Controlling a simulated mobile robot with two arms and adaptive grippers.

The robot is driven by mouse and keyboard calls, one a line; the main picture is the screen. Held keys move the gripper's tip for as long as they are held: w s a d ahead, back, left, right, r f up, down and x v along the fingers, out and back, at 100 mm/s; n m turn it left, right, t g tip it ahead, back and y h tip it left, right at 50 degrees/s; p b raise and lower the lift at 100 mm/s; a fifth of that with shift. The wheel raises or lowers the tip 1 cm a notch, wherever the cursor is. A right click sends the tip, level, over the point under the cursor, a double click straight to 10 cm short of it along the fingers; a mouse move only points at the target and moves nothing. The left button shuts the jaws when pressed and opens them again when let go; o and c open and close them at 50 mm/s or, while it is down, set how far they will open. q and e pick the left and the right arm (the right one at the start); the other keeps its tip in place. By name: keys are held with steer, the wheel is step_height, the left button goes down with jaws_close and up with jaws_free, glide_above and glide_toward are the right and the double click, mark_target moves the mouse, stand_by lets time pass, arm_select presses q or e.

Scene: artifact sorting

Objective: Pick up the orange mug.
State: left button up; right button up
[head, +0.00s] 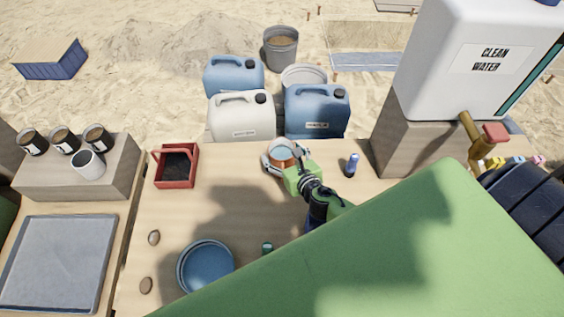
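The orange mug (281,151) stands near the back edge of the wooden table in the head view. My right gripper (283,158) is at the mug, with a finger on either side of it. The green gripper body covers the mug's near right part. I cannot tell whether the fingers press on the mug or stand slightly apart from it. My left gripper does not show.
A red tray (162,182), a blue bowl (206,268), brown stones (154,237) and a small blue bottle (352,165) are on the table. Jerrycans (241,118) stand behind it. A water tank (450,95) with a tap is at right. My green arm hides the lower right.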

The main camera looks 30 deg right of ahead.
steer(key=c, duration=0.9)
steer(key=shift+w+r, duration=0.1)
steer(key=shift+r, duration=0.05)
